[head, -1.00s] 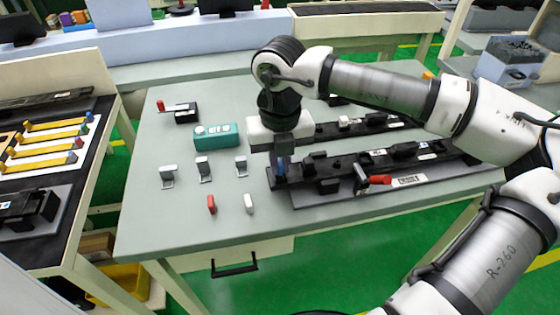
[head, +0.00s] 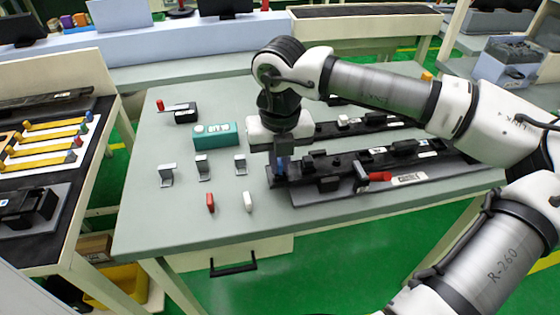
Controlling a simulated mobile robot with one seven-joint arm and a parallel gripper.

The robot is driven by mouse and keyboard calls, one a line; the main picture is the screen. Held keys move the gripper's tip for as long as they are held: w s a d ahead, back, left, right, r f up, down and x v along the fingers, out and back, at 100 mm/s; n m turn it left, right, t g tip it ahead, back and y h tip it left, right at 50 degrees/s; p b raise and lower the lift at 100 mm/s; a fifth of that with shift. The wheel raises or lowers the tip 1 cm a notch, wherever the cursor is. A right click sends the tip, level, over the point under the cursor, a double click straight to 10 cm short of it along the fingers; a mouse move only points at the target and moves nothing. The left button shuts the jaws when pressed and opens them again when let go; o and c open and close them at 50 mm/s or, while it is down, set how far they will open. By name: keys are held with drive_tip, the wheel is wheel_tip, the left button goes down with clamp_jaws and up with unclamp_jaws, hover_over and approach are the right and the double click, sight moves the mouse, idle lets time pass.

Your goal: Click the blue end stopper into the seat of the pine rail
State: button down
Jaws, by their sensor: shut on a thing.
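My gripper (head: 280,158) points down at the left end of the front black fixture (head: 328,185). It is shut on the blue end stopper (head: 281,163), of which only a small blue patch shows between and below the fingers. The stopper is at the fixture's left end block; I cannot tell whether it touches or sits in the seat. I cannot make out a pine-coloured rail in this fixture. The fixture has a clamp with a red handle (head: 380,177) at its front.
A red stopper (head: 210,202) and a white one (head: 248,202) stand left of the fixture. Several grey metal brackets (head: 203,168), a teal box (head: 216,135) and a black device (head: 184,113) are behind them. A second black fixture (head: 375,124) lies behind. The front-left tabletop is clear.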

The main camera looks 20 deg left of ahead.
sight(279, 161)
drive_tip(key=c, duration=1.6)
unclamp_jaws()
drive_tip(key=shift+s+f, duration=0.2)
drive_tip(key=shift+f, duration=0.3)
drive_tip(key=shift+s+f, duration=0.2)
drive_tip(key=shift+f, duration=0.25)
drive_tip(key=shift+o, duration=0.3)
drive_tip(key=shift+w+r+g+p, duration=0.1)
drive_tip(key=shift+r+g+p, duration=0.2)
drive_tip(key=shift+r+p, duration=0.7)
drive_tip(key=shift+o, duration=0.2)
wheel_tip(279, 161, up, 11)
drive_tip(key=b, duration=0.1)
drive_tip(key=shift+w+r, duration=0.2)
drive_tip(key=shift+w, duration=0.15)
